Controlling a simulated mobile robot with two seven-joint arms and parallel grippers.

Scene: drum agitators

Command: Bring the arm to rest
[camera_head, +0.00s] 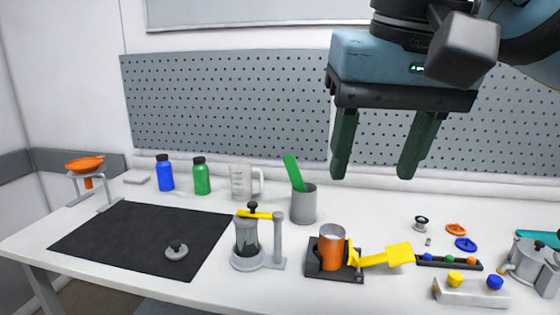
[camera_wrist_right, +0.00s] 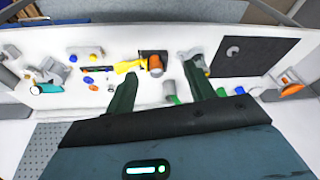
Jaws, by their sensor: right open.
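My right gripper (camera_head: 379,152) is open and empty, raised high above the table in the head view, with its two dark green fingers pointing down and apart. In the right wrist view its fingers (camera_wrist_right: 162,100) show with clear space between them and the table below. My left gripper is in neither view.
The white table (camera_head: 215,288) carries a black mat (camera_head: 130,235), a grey stand with a jar (camera_head: 247,238), an orange cup (camera_head: 331,250), a grey holder with a green tool (camera_head: 303,205), bottles (camera_head: 201,177) and small parts at right. A pegboard (camera_head: 230,105) stands behind.

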